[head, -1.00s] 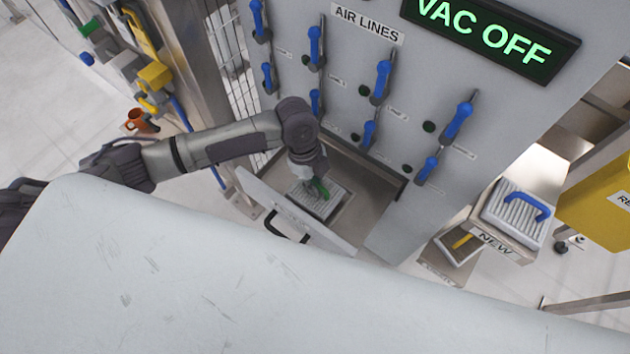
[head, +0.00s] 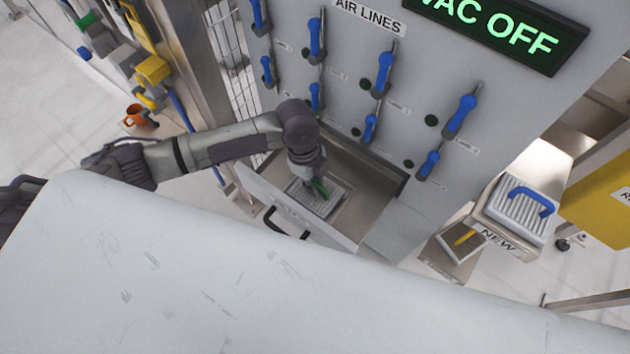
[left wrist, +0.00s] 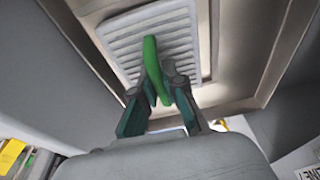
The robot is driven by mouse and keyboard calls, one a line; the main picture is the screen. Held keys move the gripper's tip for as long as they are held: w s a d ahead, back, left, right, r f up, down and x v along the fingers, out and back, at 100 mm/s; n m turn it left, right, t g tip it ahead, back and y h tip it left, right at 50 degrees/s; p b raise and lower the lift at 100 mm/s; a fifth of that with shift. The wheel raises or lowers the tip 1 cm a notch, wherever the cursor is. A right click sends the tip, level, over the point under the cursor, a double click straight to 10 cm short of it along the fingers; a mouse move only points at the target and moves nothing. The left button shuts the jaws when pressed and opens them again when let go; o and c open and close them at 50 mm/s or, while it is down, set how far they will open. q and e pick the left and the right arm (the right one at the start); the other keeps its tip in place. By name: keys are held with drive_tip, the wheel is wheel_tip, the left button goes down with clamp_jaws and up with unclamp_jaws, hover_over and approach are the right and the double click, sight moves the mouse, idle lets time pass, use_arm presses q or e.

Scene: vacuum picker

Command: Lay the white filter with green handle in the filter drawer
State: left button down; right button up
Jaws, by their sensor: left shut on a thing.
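The white filter (head: 330,205) has pleats and a green handle (head: 321,187). It is inside the open filter drawer (head: 380,195), towards the drawer's left part. In the left wrist view the pleated filter (left wrist: 185,30) lies nearly flat, and its green handle (left wrist: 152,62) stands up from it. My left gripper (head: 314,180) comes down from above and is shut on the handle; its fingers (left wrist: 163,92) pinch the handle's lower end. I cannot tell whether the filter rests fully on the drawer floor. My right gripper is not in view.
The drawer front with a black handle (head: 285,224) faces me. A panel of blue air-line levers (head: 384,72) rises behind the drawer. A box marked NEW holds a filter with a blue handle (head: 532,200) at right. An orange mug (head: 134,115) is at left.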

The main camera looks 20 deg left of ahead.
use_arm(q)
drive_tip(key=shift+f, duration=0.2)
drive_tip(key=c, duration=1.2)
unclamp_jaws()
drive_tip(key=v, duration=1.2)
